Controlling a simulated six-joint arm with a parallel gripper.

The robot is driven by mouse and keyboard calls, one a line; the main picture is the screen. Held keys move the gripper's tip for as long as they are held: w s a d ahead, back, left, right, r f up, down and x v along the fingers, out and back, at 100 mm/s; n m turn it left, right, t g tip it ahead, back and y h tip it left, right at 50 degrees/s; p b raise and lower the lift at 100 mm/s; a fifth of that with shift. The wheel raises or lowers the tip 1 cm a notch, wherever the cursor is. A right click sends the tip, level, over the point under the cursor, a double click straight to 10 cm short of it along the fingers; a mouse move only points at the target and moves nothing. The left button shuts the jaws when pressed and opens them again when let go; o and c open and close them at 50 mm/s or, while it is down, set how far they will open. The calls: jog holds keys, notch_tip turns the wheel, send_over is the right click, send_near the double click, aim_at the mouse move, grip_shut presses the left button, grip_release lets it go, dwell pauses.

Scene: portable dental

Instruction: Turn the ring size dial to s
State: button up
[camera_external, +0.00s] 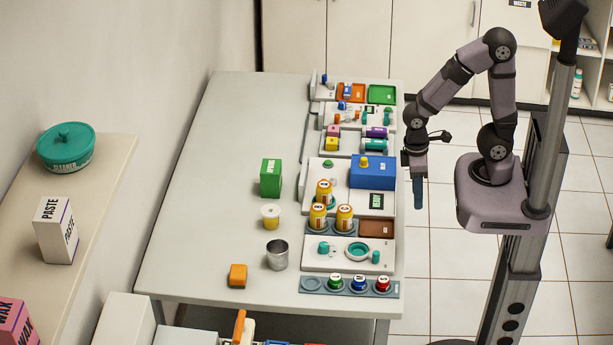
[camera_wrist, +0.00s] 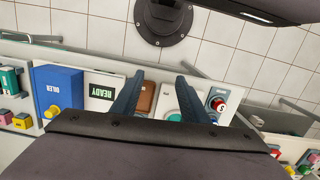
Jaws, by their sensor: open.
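A white panel (camera_external: 320,262) near the front of the table carries a teal ring (camera_external: 358,251), a teal knob (camera_external: 323,247) and a smaller teal piece (camera_external: 375,257). I cannot tell which part is the ring size dial. Green (camera_external: 334,281), blue (camera_external: 359,283) and red (camera_external: 383,285) capped pieces stand in a grey rack beside it. In the wrist view the red piece (camera_wrist: 217,104) bears a mark like an S. My gripper (camera_external: 418,193) points down just off the table's right edge, empty. Its open fingers (camera_wrist: 158,76) show in the wrist view, partly covering the panel.
A blue OILER box (camera_external: 373,172) and a READY display panel stand farther back. Several yellow jars (camera_external: 344,217) stand left of a brown tray (camera_external: 377,228). A metal cup (camera_external: 277,254), orange block (camera_external: 238,275) and green box (camera_external: 271,178) are farther left. The table's left side is mostly clear.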

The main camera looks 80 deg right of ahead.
aim_at(323, 245)
jog(key=w+a+f+b, duration=0.1)
jog(key=w+f, duration=0.2)
jog(key=w+a+f+n+b, duration=0.1)
jog(key=w+a+f, duration=0.1)
jog(key=w+f, duration=0.2)
jog(key=w+a+f+n+b, duration=0.1)
jog(key=w+a+f+b, duration=0.1)
jog(key=w+f, duration=0.2)
jog(key=shift+w+g, duration=0.1)
jog(key=shift+g, duration=0.3)
jog(key=shift+n+t, duration=0.4)
jog(key=shift+n, duration=0.2)
jog(key=w, duration=0.2)
jog(key=w+a, duration=0.1)
jog(key=w, duration=0.1)
jog(key=w+a, duration=0.1)
jog(key=w, duration=0.2)
jog(key=shift+r, duration=0.1)
jog(key=w+r+n, duration=0.1)
jog(key=w, duration=0.1)
jog(key=w+a+r+n, duration=0.1)
jog(key=w+r+n, duration=0.1)
jog(key=w+r+n+t, duration=0.1)
jog(key=w+r, duration=0.1)
jog(key=w, duration=0.1)
jog(key=shift+w+a+r+n, duration=0.1)
jog(key=shift+a+r+n, duration=0.15)
jog(key=shift+a+n, duration=0.05)
jog(key=shift+n, duration=0.3)
jog(key=shift+f, duration=0.1)
